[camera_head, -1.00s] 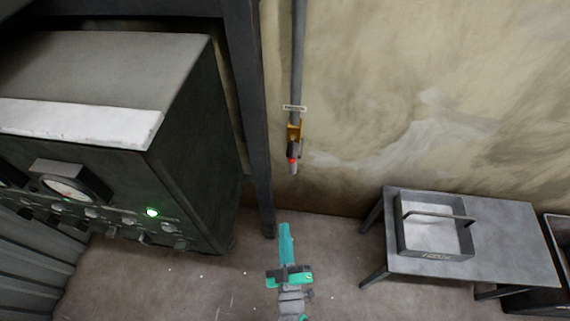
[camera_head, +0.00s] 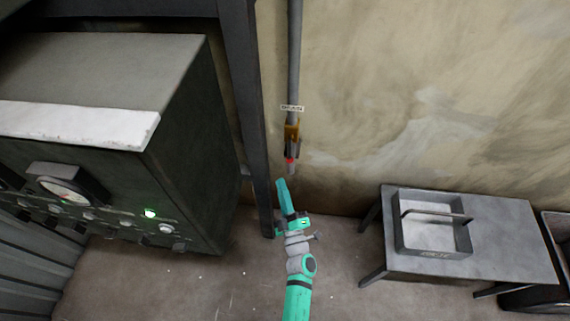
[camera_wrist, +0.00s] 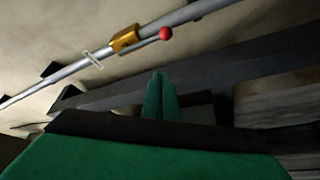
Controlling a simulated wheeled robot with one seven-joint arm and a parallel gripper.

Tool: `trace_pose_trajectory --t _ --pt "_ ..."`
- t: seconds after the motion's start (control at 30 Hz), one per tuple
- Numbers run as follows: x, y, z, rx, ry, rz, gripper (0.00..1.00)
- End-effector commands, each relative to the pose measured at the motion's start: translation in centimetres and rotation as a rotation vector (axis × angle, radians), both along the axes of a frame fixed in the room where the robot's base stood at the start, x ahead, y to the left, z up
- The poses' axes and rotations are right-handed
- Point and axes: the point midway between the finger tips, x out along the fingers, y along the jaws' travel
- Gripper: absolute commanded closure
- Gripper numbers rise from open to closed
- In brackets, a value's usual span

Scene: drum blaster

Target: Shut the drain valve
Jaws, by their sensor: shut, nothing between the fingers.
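The drain valve (camera_head: 292,133) is a brass-coloured body on a grey vertical pipe (camera_head: 294,60) by the wall, under a small white label (camera_head: 292,108). Its lever has a red knob (camera_head: 289,160) and lies close along the pipe, pointing down. In the wrist view the valve body (camera_wrist: 125,39) and red knob (camera_wrist: 166,33) show above the fingers, the lever nearly parallel to the pipe. My gripper (camera_head: 281,183) is shut and empty, just below and slightly left of the knob in the head view. Its closed green fingers (camera_wrist: 160,84) appear apart from the lever.
A dark cabinet (camera_head: 190,150) with a gauge and green light stands at left. A dark metal post (camera_head: 250,110) rises close left of the pipe. A grey table (camera_head: 510,235) with a metal tray (camera_head: 402,238) is at right. Bare floor lies between.

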Motion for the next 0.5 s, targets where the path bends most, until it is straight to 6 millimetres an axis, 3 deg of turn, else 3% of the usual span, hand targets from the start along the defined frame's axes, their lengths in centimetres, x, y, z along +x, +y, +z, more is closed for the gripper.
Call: trace_pose_trajectory --t 0.27,0.5 --pt "1.0 0.1 0.3 0.001 -0.002 -0.002 1.00" --pt "4.7 1.1 1.4 0.001 -0.003 -0.002 1.00"
